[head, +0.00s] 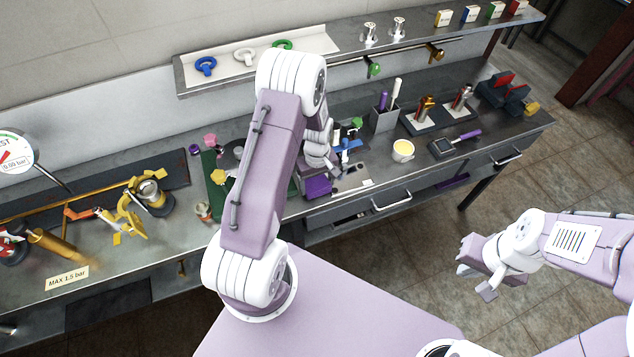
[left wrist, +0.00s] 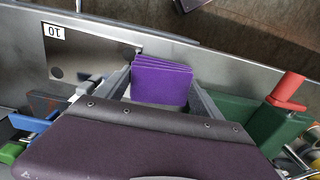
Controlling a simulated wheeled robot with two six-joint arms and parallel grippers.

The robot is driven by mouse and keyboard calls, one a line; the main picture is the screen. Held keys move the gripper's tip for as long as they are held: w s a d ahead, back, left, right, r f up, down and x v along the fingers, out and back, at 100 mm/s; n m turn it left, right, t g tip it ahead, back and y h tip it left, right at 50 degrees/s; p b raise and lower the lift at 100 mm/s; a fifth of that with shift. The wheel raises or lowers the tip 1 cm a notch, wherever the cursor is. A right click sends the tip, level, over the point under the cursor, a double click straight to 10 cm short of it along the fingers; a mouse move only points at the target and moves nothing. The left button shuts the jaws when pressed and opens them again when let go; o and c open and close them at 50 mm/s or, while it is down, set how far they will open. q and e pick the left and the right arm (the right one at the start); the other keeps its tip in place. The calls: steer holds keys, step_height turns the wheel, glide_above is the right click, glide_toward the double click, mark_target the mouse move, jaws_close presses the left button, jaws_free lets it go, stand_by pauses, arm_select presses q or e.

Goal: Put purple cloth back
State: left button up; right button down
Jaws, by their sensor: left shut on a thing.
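The purple cloth (head: 318,187) is a small folded stack at the front of the steel bench, right of the green mat. In the left wrist view the purple cloth (left wrist: 160,84) sits between the two fingers of my left gripper (left wrist: 165,88), which is shut on it. I cannot tell whether the cloth touches the bench. My right gripper (head: 476,281) is open and empty over the floor, clear of the bench.
A plate marked 10 (left wrist: 54,31) lies beside the cloth. A green mat (head: 213,204) with small parts is to the left. A grey holder (head: 383,118) and a yellow-filled cup (head: 403,151) stand to the right. Drawers (head: 391,201) are under the front edge.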

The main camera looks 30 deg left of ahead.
mark_target(317, 184)
arm_select(q)
steer(key=shift+f, duration=0.35)
steer(key=o, duration=0.9)
steer(key=shift+r, duration=0.1)
step_height(317, 184, up, 13)
steer(key=s+d+m, duration=0.2)
steer(key=s+m, duration=0.1)
steer(key=s, duration=0.1)
steer(key=s+d+r+m, duration=0.1)
steer(key=s+d+m, duration=0.2)
steer(key=s, duration=0.1)
steer(key=s+d+m+t, duration=0.1)
steer(key=s+d+m, duration=0.1)
steer(key=s+m, duration=0.1)
steer(key=shift+s+d+r+m+b, duration=0.1)
steer(key=shift+s+r+m+b, duration=0.1)
steer(key=shift+s, duration=0.15)
steer(key=shift+s+d+r+m+b, duration=0.1)
steer(key=shift+s+b, duration=0.05)
steer(key=shift+s, duration=0.2)
